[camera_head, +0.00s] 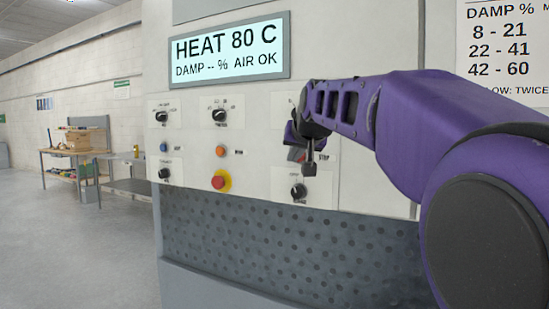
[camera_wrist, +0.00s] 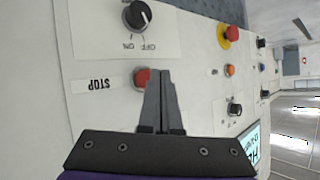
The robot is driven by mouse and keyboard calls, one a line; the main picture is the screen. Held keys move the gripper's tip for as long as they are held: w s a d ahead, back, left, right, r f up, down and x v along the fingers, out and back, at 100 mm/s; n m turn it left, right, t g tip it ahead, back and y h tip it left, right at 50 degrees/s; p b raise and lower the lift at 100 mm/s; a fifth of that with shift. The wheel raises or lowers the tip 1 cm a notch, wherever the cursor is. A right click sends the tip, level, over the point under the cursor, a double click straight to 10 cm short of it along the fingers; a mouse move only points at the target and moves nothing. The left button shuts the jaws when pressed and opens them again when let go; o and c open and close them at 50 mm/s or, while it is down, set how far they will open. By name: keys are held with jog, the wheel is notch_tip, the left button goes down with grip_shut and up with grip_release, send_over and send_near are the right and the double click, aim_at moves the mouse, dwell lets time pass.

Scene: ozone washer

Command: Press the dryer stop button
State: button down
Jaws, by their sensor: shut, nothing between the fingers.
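The dryer stop button is a red button (camera_wrist: 142,78) beside a STOP label (camera_wrist: 93,86) on the pale control panel (camera_head: 262,167). My gripper (camera_wrist: 165,74) is shut and empty, its fingertips pointing at the panel. In the wrist view the fingers overlap the right edge of the button and hide part of it. I cannot tell whether they touch it. In the head view my gripper (camera_head: 292,140) is in front of the panel, just left of the STOP label (camera_head: 322,156), and mostly hides the button there.
A black knob (camera_head: 299,191) is below the gripper. A red emergency button on yellow (camera_head: 221,181) and an orange button (camera_head: 220,150) are to the left. The display (camera_head: 230,50) reads HEAT 80 C. A workbench (camera_head: 78,155) stands far left, with open floor before it.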

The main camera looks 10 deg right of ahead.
jog(key=shift+w, duration=0.1)
jog(key=shift+w+d, duration=0.25)
jog(key=shift+w+d+p, duration=0.3)
jog(key=shift+w+p, duration=0.15)
jog(key=shift+p, duration=0.05)
dwell(0.7)
dwell(0.4)
jog(key=shift+s+a+b, duration=0.4)
jog(key=shift+s+a, duration=0.15)
jog(key=shift+s, duration=0.25)
jog(key=shift+a, duration=0.1)
jog(key=shift+s+a+b, duration=0.45)
jog(key=shift+s+a, duration=0.25)
jog(key=shift+s, duration=0.3)
jog(key=shift+s+a+b, duration=0.45)
jog(key=shift+s+a, duration=0.25)
jog(key=shift+s, duration=0.3)
jog(key=shift+w+d, duration=0.1)
